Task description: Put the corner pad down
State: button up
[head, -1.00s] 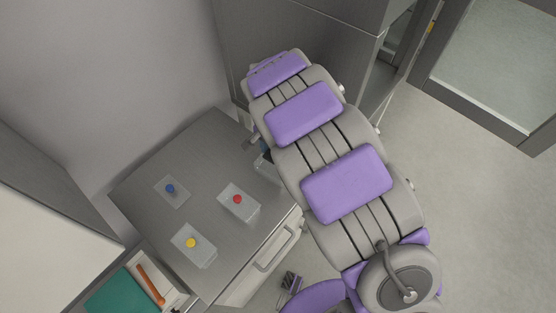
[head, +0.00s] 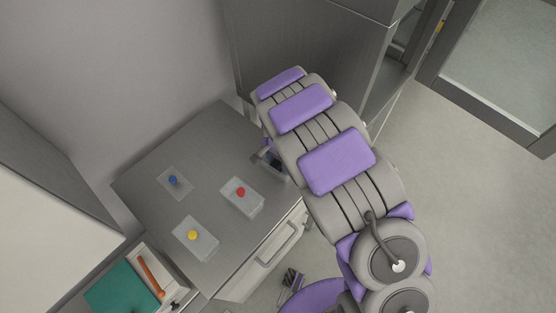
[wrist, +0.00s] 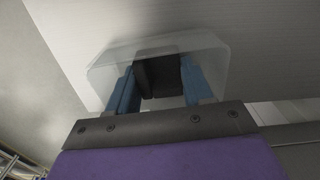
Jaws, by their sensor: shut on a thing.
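The corner pad appears to be the clear plate (wrist: 214,62) with a dark block (wrist: 158,76) in the wrist view. The blue fingers of my gripper (wrist: 160,88) are shut on the dark block, and the clear plate spreads out beyond the fingertips. A pale grey surface lies behind it; I cannot tell whether the plate touches it. In the head view my gripper (head: 268,152) is at the right edge of the grey tabletop (head: 215,135), mostly hidden under my arm, and the pad is barely visible there.
Three clear plates stand on the tabletop, with a blue knob (head: 173,180), a red knob (head: 241,192) and a yellow knob (head: 193,235). The tabletop's back part is bare. A tray with a green sheet (head: 122,287) and an orange tool (head: 150,275) is at lower left.

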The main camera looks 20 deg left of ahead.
aim_at(279, 164)
jog(key=o, duration=1.1)
notch_tip(279, 164, up, 12)
jog(key=shift+r+p, duration=0.1)
jog(key=shift+p, duration=0.75)
